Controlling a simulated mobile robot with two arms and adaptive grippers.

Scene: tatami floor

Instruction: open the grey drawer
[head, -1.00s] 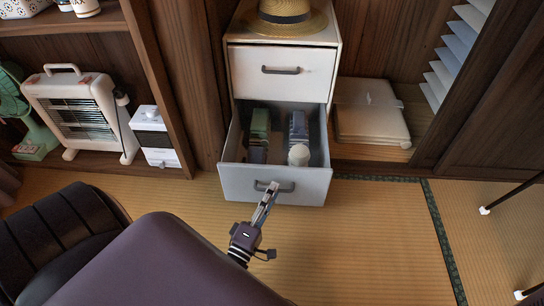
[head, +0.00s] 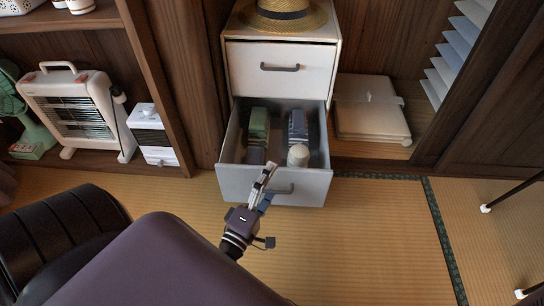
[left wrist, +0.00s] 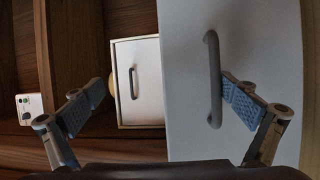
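The grey drawer (head: 230,184) is the lower drawer of a white cabinet and stands pulled far out. Inside it are folded green and dark blue items and a white round-topped object. Its grey handle (head: 283,189) is on the front panel and also shows upright in the left wrist view (left wrist: 213,80). My left gripper (head: 266,184) is at the drawer front, just left of the handle in the head view. In the left wrist view its fingers (left wrist: 165,92) are spread wide, one close beside the handle; I cannot tell whether they touch. My right gripper is out of view.
The upper white drawer (head: 280,72) is shut, with a straw hat (head: 283,14) on the cabinet top. A heater (head: 75,112) and small white box (head: 153,135) stand left. Flat boxes (head: 368,108) lie right. Tatami (head: 370,240) before the drawer is clear.

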